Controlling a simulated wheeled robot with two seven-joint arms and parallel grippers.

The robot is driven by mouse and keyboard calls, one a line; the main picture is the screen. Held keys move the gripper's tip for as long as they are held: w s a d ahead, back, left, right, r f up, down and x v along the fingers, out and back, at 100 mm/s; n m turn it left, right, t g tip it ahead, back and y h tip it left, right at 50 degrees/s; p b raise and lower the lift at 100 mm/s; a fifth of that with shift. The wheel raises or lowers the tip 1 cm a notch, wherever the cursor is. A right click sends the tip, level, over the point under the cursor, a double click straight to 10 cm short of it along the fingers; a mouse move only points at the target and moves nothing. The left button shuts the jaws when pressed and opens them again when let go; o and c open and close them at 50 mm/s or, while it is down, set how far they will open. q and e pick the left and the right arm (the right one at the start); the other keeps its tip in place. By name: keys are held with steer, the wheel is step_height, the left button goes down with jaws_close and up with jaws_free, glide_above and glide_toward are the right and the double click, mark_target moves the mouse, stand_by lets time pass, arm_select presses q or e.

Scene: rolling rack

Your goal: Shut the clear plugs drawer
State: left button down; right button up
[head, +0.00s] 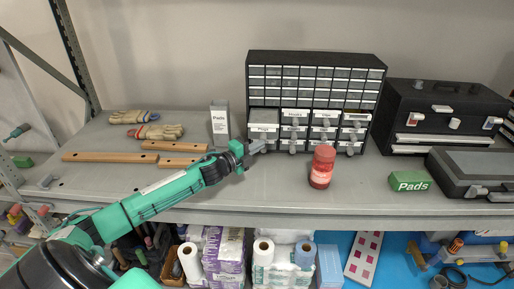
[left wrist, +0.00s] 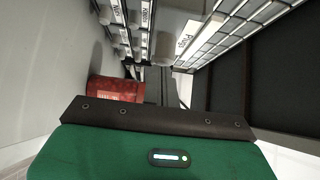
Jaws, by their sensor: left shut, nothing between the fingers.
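The clear plugs drawer (head: 263,127), with a white "Plugs" label, is at the left end of the top row of larger drawers in the black cabinet (head: 316,60). It stands out from the cabinet face. It also shows in the left wrist view (left wrist: 185,28), with its label facing the camera. My left gripper (head: 261,146) is shut and empty, at the drawer's lower front edge. I cannot tell whether its fingers touch the drawer. My right gripper is not in view.
A red bottle (head: 322,167) stands on the grey shelf right of my left gripper. A green Pads box (head: 410,181) and a black toolbox (head: 440,112) are to the right. Gloves and wooden bars lie at left.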

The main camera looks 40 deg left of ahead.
mark_target(259, 129)
arm_select(q)
steer(key=w+a, duration=0.2)
steer(key=w, duration=0.1)
steer(key=w+a+b, duration=0.1)
steer(key=w+a, duration=0.1)
steer(key=w, duration=0.1)
steer(key=w+a, duration=0.2)
steer(key=w, duration=0.1)
steer(key=shift+w+b, duration=0.4)
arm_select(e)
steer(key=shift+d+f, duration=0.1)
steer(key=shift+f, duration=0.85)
arm_select(q)
steer(key=shift+s, duration=0.1)
